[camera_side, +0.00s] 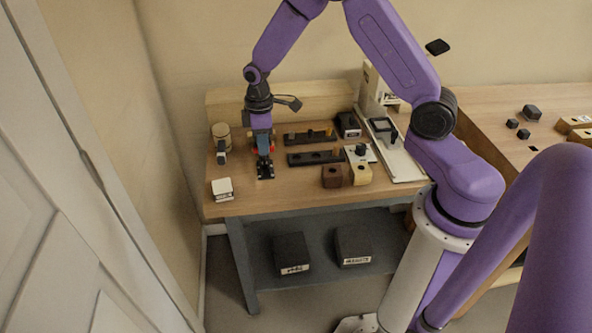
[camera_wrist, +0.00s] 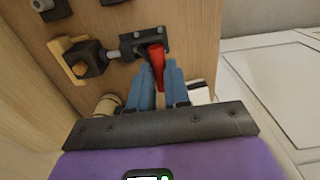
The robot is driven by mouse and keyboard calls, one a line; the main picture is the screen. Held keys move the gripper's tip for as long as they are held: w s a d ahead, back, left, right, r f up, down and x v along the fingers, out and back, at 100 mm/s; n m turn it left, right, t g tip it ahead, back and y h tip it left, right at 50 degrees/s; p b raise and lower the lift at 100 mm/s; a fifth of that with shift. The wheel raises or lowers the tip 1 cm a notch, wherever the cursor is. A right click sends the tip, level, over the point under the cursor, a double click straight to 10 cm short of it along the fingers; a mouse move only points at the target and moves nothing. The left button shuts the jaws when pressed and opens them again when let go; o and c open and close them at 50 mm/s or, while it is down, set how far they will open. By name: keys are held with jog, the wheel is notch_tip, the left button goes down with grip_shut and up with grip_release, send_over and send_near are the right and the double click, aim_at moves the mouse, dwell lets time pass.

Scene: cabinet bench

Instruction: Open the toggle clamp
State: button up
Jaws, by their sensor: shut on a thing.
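The toggle clamp has a dark metal body (camera_wrist: 150,41) and a red handle (camera_wrist: 157,58) in the wrist view. In the side view its black base (camera_side: 265,170) is on the left part of the bench, just below my gripper (camera_side: 263,150). My gripper (camera_wrist: 160,75) points down, with its two blue fingers on either side of the red handle, shut on it. The handle is partly hidden between the fingers, and my arm hides part of the clamp in the side view.
A tan cylinder (camera_side: 220,130) and a white box (camera_side: 222,188) stand near the bench's left edge. A wooden ledge (camera_side: 310,99) runs behind.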

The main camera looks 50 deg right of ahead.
jog(key=shift+w+d, duration=0.1)
jog(key=shift+d, duration=0.1)
jog(key=shift+w+d+r, duration=0.2)
jog(key=shift+w+d, duration=0.15)
jog(key=shift+d, duration=0.05)
jog(key=shift+w+d+r, duration=0.1)
jog(key=shift+w+d, duration=0.15)
jog(key=shift+w, duration=0.05)
jog(key=o, duration=0.7)
jog(key=shift+r, duration=3.55)
